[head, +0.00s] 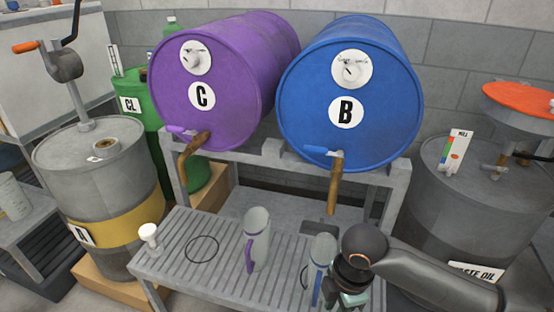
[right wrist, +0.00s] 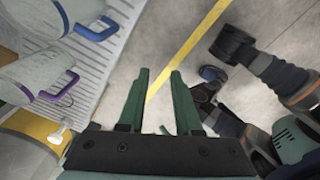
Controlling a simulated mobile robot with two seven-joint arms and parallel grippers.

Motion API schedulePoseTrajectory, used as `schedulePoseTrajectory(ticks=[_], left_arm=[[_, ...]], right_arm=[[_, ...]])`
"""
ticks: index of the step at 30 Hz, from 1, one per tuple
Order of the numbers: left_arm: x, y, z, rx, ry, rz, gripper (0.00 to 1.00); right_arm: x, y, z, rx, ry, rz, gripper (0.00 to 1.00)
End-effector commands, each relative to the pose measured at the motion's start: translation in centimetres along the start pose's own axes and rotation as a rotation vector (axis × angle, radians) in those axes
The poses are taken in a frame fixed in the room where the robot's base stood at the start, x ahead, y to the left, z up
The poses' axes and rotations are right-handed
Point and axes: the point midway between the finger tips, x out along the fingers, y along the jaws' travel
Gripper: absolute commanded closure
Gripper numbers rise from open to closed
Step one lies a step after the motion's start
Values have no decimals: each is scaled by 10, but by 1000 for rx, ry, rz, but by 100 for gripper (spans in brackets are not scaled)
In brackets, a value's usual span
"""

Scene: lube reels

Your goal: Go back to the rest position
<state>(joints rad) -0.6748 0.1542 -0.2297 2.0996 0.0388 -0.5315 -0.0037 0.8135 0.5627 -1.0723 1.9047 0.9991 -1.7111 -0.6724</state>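My right gripper (head: 354,298) hangs at the front right of the slatted bench (head: 185,282), beside the blue-handled jug (head: 322,262), partly hidden by its own wrist. In the right wrist view the right gripper (right wrist: 162,72) has its two green fingers apart, with only bare floor between them. The blue-handled jug (right wrist: 82,15) and the purple-handled jug (right wrist: 35,75) stand apart from it to the left there. In the head view the purple-handled jug (head: 258,240) stands upright mid-bench. I cannot make out my left gripper in either view.
The purple drum C (head: 225,75) and blue drum B (head: 385,90) lie on a rack behind the bench, their taps above it. A grey drum (head: 105,180) stands left, a waste oil drum (head: 450,210) right. A small white fitting (head: 149,236) is at the bench's left.

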Motion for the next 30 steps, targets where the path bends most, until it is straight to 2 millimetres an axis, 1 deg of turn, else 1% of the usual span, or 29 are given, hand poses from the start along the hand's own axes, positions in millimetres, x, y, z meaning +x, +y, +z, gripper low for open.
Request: schedulePoseTrajectory(ticks=[1,5,9,12,15,18,20,23,26,30], left_arm=[[0,0,-1,0,2,0,50],[2,-1,-6,3,13,-2,50],[3,-2,-9,5,18,-2,50],[3,-2,-9,5,18,-3,50],[3,-2,-9,5,18,-3,50],[3,-2,-8,4,17,-3,50],[3,-2,-8,4,17,-3,50],[2,-2,-7,4,15,-2,50],[2,-1,-6,3,11,-2,50],[1,-1,-3,1,5,-1,50]], right_arm=[[9,-2,-13,28,48,15,67],[25,-1,-41,123,168,73,67],[40,-1,-70,269,317,140,67],[48,0,-86,407,430,193,67],[55,1,-94,561,530,247,67],[62,-1,-92,721,611,302,67],[67,-4,-86,818,648,336,67],[75,-12,-70,976,692,397,67],[84,-25,-50,1118,711,460,67],[93,-48,-21,1265,708,538,67]])
